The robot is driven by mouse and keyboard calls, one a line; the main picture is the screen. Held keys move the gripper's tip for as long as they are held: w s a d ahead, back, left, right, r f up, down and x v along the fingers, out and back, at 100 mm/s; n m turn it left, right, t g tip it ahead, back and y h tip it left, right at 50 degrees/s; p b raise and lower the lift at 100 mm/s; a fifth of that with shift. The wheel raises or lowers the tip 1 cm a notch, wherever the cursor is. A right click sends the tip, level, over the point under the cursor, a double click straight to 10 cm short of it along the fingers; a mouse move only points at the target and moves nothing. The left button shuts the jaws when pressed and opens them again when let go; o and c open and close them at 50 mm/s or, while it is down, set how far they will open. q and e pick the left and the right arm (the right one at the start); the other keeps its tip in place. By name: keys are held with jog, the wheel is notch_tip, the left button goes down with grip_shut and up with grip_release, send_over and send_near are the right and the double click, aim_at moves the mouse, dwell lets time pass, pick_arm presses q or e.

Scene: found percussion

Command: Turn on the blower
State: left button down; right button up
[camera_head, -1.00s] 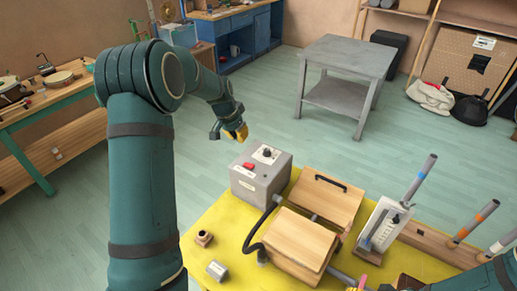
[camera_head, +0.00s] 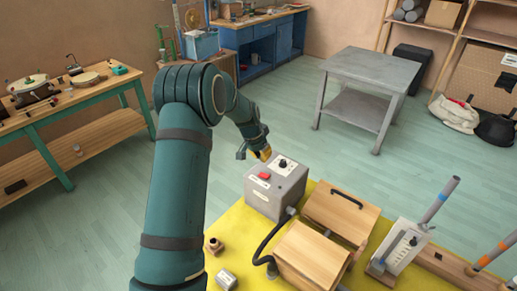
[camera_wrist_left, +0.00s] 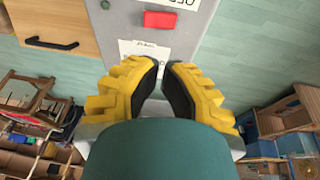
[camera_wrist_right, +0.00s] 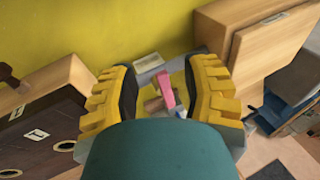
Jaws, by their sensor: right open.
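The blower looks to be the grey box (camera_head: 284,196) on the yellow table, with a red switch (camera_head: 264,176) and a black knob (camera_head: 283,163) on top. My left gripper (camera_head: 262,154) is beside the box's far left upper edge, apart from the switch. In the left wrist view its fingertips (camera_wrist_left: 161,68) are drawn together with nothing between them, and the red switch (camera_wrist_left: 160,20) lies beyond them. My right gripper (camera_wrist_right: 160,85) is open over the yellow table; a small pink-handled item (camera_wrist_right: 166,95) shows between its fingers, seemingly farther off. The head view does not show it.
A black hose (camera_head: 270,238) runs from the box past the wooden boxes (camera_head: 342,210). A small metal cylinder (camera_head: 226,279) and a small brown piece (camera_head: 214,246) lie on the yellow tabletop (camera_head: 240,225). A grey table (camera_head: 375,64) stands behind, with open floor between.

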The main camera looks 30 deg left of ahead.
aim_at(265, 174)
pick_arm(q)
jog(key=x, duration=0.6)
jog(key=shift+s+d+f, duration=0.1)
jog(key=shift+s+d, duration=0.05)
jog(key=shift+s, duration=0.2)
jog(key=shift+d+f, duration=0.15)
jog(key=shift+f, duration=0.65)
